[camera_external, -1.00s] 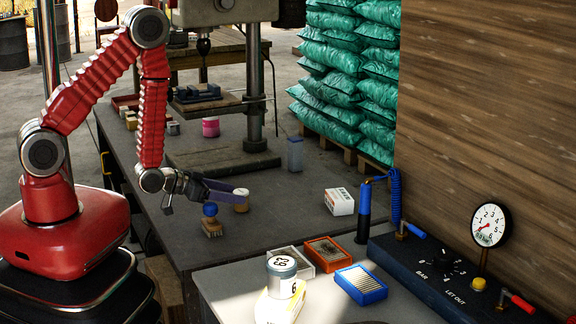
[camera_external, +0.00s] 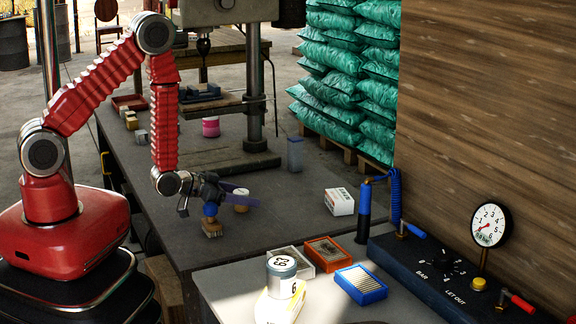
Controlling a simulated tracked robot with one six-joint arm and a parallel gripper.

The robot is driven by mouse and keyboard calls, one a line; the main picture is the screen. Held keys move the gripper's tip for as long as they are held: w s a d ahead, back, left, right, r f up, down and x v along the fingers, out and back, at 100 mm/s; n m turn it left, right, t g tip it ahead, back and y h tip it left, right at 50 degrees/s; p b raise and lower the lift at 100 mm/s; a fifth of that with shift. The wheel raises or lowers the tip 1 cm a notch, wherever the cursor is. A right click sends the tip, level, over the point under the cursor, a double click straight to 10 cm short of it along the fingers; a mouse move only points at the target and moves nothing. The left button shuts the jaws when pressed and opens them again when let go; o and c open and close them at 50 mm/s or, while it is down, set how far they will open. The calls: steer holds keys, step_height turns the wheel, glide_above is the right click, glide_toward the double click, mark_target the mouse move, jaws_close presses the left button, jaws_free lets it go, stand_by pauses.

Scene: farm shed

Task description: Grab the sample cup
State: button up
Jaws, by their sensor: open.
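A small tan cup with a pale top (camera_external: 241,195) stands upright on the dark workbench; I take it for the sample cup. My gripper (camera_external: 218,203) is open at the end of my red arm, low over the bench. Its long purple-grey finger reaches right, across the front of the cup in the picture and hides part of it. Its other finger points down on the left. I cannot tell whether either finger touches the cup, and nothing shows held.
A brush with a blue knob (camera_external: 211,228) stands just below my gripper. A pink pot (camera_external: 211,127) and the drill press column (camera_external: 254,95) are behind. A white box (camera_external: 339,201) lies to the right. The bench between cup and box is clear.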

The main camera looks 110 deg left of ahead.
steer(key=shift+x, duration=1.4)
steer(key=shift+c, duration=0.4)
steer(key=c, duration=1.1)
